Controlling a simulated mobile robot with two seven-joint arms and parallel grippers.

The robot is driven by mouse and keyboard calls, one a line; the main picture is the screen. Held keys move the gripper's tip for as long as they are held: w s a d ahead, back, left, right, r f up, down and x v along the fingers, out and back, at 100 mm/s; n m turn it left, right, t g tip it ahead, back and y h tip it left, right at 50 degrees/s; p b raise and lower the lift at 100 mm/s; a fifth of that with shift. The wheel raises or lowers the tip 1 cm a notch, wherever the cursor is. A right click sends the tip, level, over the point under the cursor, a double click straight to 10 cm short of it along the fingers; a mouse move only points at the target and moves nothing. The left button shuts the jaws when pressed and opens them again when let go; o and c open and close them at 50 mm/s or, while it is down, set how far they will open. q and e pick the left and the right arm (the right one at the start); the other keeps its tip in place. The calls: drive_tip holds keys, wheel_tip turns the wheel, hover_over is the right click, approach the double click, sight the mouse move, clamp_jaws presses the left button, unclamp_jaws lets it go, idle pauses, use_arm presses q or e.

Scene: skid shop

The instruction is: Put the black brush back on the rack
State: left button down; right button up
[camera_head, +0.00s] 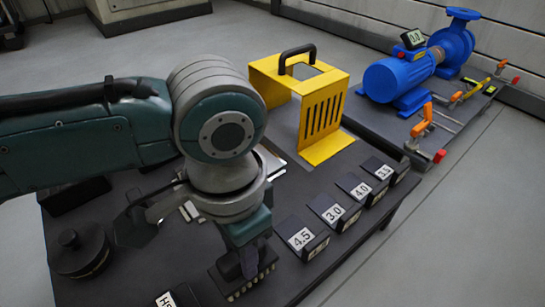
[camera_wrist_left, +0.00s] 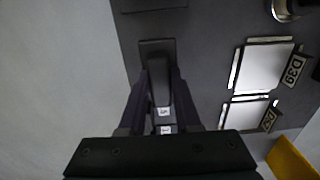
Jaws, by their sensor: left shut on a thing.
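My left gripper (camera_head: 247,262) points down over the front of the dark table. It is shut on the black brush (camera_head: 228,287), whose pale bristle tufts show along its lower edge. In the left wrist view, the two fingers of my left gripper (camera_wrist_left: 160,98) lie on either side of the brush's dark handle (camera_wrist_left: 158,80). The brush's wider block (camera_wrist_left: 157,47) sticks out beyond them. I cannot tell for certain which thing is the rack. A dark holder with a white label (camera_head: 166,299) is cut off at the bottom edge. My right gripper is out of view.
Several dark numbered blocks (camera_head: 302,240) line the table's right side. A yellow guard with a black handle (camera_head: 322,115) stands behind them. A blue pump (camera_head: 400,80) and orange clamps (camera_head: 421,120) are farther back. A round dark weight (camera_head: 80,255) sits at left.

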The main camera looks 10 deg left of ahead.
use_arm(q)
wheel_tip(320, 180, down, 2)
drive_tip(key=shift+f+b, duration=0.2)
drive_tip(key=shift+b, duration=0.25)
drive_tip(key=shift+r, duration=0.15)
drive_tip(key=shift+f, duration=0.2)
drive_tip(key=c, duration=0.6)
unclamp_jaws()
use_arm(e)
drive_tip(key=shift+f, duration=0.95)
